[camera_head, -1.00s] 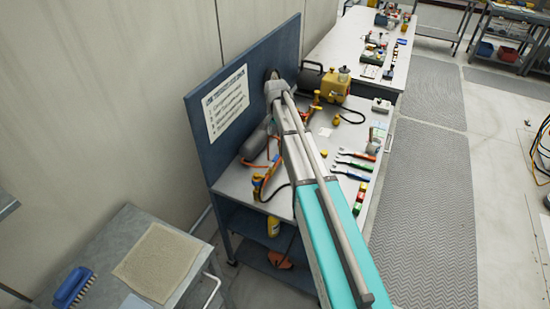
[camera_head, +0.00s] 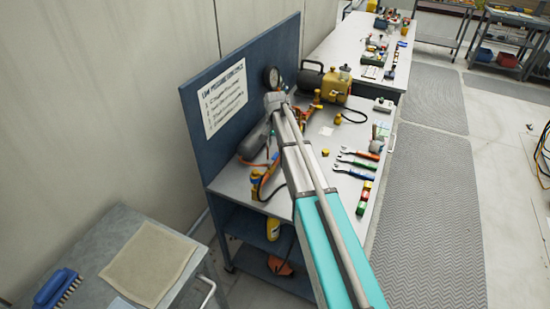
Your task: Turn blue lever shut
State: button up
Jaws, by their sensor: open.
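My arm reaches from the bottom right over a grey workbench (camera_head: 232,183) with a blue back panel (camera_head: 200,150). I cannot make out my gripper; the arm's far end covers that part of the bench. I cannot pick out a blue lever. Orange and yellow fittings with hoses stand on the bench: one group (camera_head: 256,182) near its front left edge, another fitting (camera_head: 316,101) farther back beside my arm. A round gauge (camera_head: 271,77) shows above the arm's far end, by the panel. What lies directly behind the arm is hidden.
Wrenches with coloured handles (camera_head: 358,164) and coloured blocks (camera_head: 363,197) lie right of my arm. A yellow and black machine (camera_head: 335,86) stands farther back. A side table with a tan mat (camera_head: 148,264) and a blue brush (camera_head: 56,289) is at the lower left. The right floor is open.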

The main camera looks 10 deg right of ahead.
aim_at(276, 155)
jog(key=shift+f+b, duration=2.1)
jog(key=shift+f, duration=0.25)
grip_shut()
